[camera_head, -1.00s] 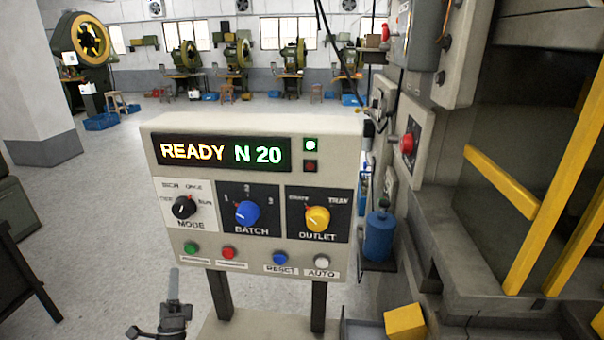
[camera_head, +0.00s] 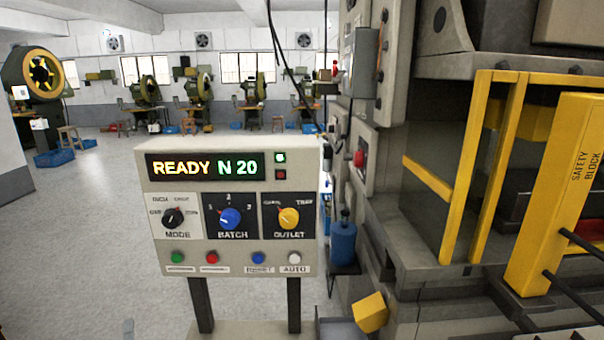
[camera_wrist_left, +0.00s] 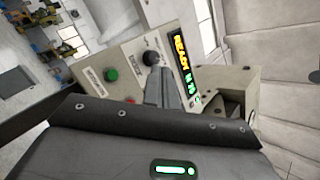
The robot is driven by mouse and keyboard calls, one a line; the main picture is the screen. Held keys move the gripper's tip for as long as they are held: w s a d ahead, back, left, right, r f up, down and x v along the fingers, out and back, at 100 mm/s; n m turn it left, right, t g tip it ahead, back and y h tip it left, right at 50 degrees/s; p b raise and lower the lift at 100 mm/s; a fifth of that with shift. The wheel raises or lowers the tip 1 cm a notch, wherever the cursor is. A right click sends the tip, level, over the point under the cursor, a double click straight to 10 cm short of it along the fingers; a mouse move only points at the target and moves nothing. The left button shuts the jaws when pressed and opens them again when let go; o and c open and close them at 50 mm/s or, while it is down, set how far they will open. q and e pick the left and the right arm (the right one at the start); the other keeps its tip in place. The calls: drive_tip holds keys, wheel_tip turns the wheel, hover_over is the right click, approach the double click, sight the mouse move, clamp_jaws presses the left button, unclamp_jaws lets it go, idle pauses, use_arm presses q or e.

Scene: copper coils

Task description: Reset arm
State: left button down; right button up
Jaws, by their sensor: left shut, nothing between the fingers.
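The control panel (camera_head: 235,205) stands upright in the middle of the head view. Its display reads READY N 20, with a lit green lamp beside it. Below are the black MODE knob (camera_head: 172,217), blue BATCH knob (camera_head: 230,218) and yellow OUTLET knob (camera_head: 288,218), then a row of buttons. My right gripper is not visible.
A large press with a yellow safety block (camera_head: 560,190) and yellow guard bars fills the right side. A blue bottle (camera_head: 342,243) and a yellow block (camera_head: 372,312) are between panel and press. Open floor (camera_head: 90,230) lies to the left.

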use_arm(q)
drive_tip(key=s+d+f+n+g+h, duration=0.2)
drive_tip(key=d+f+n+g+h, duration=0.1)
drive_tip(key=d+f+n+g, duration=0.3)
drive_tip(key=s+d+f+n+g+h, duration=0.25)
drive_tip(key=d+f+n+g, duration=0.3)
drive_tip(key=f, duration=0.35)
drive_tip(key=s+d+n+g+h, duration=0.1)
drive_tip(key=s+d+n+g, duration=0.15)
drive_tip(key=s, duration=0.45)
drive_tip(key=s+d+f+n+g+h, duration=0.1)
drive_tip(key=s+d+g, duration=0.1)
drive_tip(key=s+g, duration=0.35)
drive_tip(key=s+d+n+g+h, duration=0.1)
drive_tip(key=s+d+n+g, duration=0.15)
drive_tip(key=s, duration=0.55)
wheel_tip(320, 180, down, 31)
drive_tip(key=s+g+b, duration=0.1)
drive_tip(key=s+b, duration=0.1)
drive_tip(key=b, duration=0.2)
drive_tip(key=s+a+f+g+b, duration=0.1)
drive_tip(key=s+a+f+b, duration=0.1)
drive_tip(key=s+f, duration=1.3)
wheel_tip(320, 180, down, 3)
drive_tip(key=shift+s+a+r+m+b, duration=0.1)
drive_tip(key=shift+s+a+m+b, duration=0.2)
drive_tip(key=shift+m, duration=0.05)
